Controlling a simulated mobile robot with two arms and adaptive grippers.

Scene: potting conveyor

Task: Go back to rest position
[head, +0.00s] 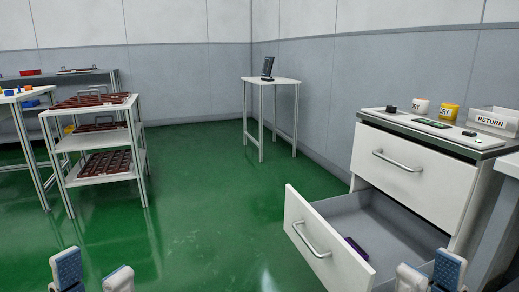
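My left gripper (93,275) shows at the bottom left edge, its two blue-and-white fingertips apart with only green floor seen between them. My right gripper (430,274) shows at the bottom right, its fingertips also apart, in front of the cabinet's open lower drawer. I see nothing held in either gripper. The rest of both grippers and the arms are below the picture.
The white cabinet's (420,185) lower drawer (322,243) is pulled out, with a dark purple item (356,248) inside. A shelf rack (100,179) with brown trays stands left. A small table (272,81) bears a dark device (267,68). The middle green floor (200,200) is clear.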

